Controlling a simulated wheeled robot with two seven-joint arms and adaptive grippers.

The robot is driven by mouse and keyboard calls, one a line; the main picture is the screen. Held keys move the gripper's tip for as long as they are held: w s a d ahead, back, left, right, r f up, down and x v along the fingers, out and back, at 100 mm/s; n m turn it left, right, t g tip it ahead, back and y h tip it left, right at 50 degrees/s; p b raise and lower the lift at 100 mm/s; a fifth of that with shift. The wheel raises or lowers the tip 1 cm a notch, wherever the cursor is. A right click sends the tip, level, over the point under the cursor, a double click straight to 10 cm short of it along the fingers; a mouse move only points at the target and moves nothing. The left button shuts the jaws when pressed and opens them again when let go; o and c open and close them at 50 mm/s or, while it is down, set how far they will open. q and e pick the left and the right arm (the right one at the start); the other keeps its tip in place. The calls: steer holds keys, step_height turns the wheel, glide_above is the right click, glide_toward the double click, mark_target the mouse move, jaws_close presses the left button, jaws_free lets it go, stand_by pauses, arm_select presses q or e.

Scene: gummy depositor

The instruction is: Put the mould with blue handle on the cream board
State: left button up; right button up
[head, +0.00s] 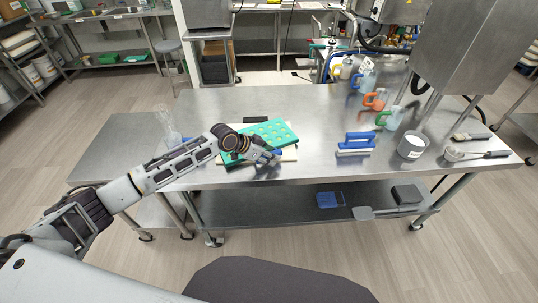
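The teal mould (280,132) with rows of yellowish round cavities is at the left part of the steel table. It sits over the cream board (290,156), turned at an angle to it and covering most of it. I cannot tell whether it touches the board. My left gripper (267,156) is at the mould's near side, where bits of a blue handle (277,151) show between the fingers. It looks shut on that handle, though the fingers partly hide it. My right gripper is not in view.
A blue-handled tool (356,143) stands on the table right of the mould. A dark flat block (256,119) lies behind the mould.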

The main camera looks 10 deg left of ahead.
arm_select(q)
steer(key=shift+r, duration=0.2)
steer(key=v, duration=1.2)
steer(key=shift+b, duration=0.4)
